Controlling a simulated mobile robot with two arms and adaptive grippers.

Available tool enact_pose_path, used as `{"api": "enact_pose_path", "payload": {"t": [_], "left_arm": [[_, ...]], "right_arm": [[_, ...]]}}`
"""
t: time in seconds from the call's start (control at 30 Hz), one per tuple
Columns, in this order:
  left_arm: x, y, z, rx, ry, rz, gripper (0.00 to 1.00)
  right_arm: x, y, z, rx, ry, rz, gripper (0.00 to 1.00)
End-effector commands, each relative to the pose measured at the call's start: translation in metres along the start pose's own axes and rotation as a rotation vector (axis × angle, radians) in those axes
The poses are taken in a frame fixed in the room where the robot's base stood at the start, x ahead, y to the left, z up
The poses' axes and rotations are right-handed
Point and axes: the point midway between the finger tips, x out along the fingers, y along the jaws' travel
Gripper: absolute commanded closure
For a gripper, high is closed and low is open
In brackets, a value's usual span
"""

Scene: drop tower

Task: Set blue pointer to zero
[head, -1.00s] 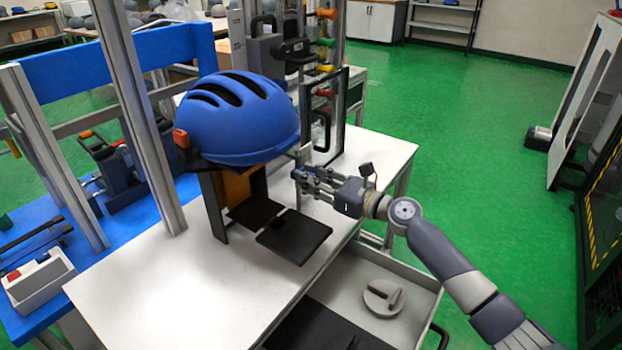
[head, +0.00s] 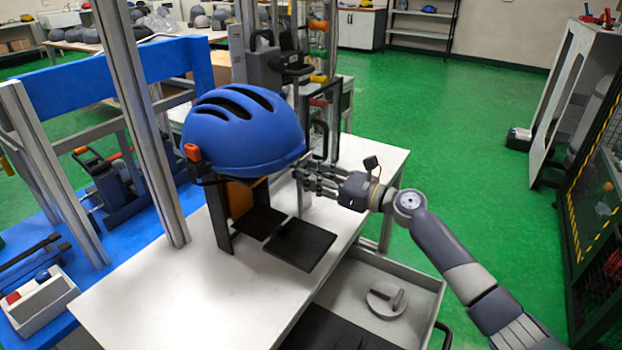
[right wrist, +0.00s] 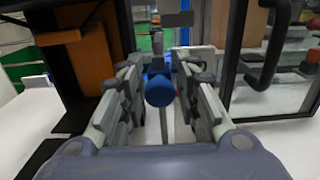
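The blue pointer (right wrist: 159,90) shows in the right wrist view as a rounded blue end on a thin upright grey post. It lies between the two fingers of my right gripper (right wrist: 160,98), with a gap visible on each side. The fingers are spread apart. In the head view my right gripper (head: 306,181) is just right of the blue helmet (head: 243,128), above the white table; the pointer cannot be made out there. Any zero mark or scale is too small or hidden to read. My left gripper is out of view.
A black plate (head: 300,244) lies below and left of the gripper on the white table (head: 180,300). A clear panel with a black handle (right wrist: 267,50) stands close on the right. An open drawer (head: 345,290) holds a grey disc (head: 386,300).

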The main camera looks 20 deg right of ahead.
Motion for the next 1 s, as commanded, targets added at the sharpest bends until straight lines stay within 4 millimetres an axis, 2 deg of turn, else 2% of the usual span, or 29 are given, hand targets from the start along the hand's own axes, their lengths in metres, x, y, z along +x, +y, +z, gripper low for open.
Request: {"api": "enact_pose_path", "payload": {"t": [0.33,0.47,1.0], "left_arm": [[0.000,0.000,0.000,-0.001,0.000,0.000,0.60],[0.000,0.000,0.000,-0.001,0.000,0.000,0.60],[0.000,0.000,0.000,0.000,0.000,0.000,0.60]], "right_arm": [[0.000,0.000,-0.003,0.000,0.005,0.001,0.56],[-0.008,0.000,-0.004,0.001,0.006,0.000,0.56],[-0.103,0.000,-0.003,0.001,0.006,0.001,0.56]]}}
